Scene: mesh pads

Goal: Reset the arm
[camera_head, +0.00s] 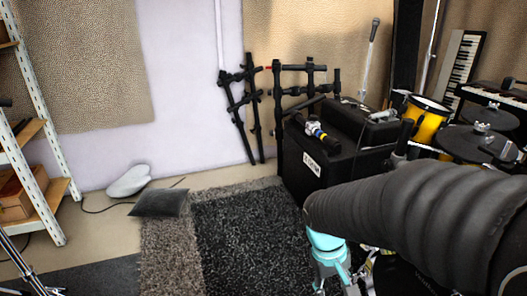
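My arm (430,215) reaches in from the right edge, wrapped in a dark ribbed sleeve. A teal and grey part of it (327,250) points down at its near end, at the bottom of the picture. My gripper is at most partly visible there, cut off by the lower edge, and its fingers cannot be made out clearly. Nothing is seen held.
A black amplifier (330,165) with small items on top stands just behind my arm. Drums (428,118) and keyboards (458,65) fill the right. A grey cushion (160,203) and white pillow (129,180) lie left. Shelving (38,130) stands far left. The dark rug (245,235) is clear.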

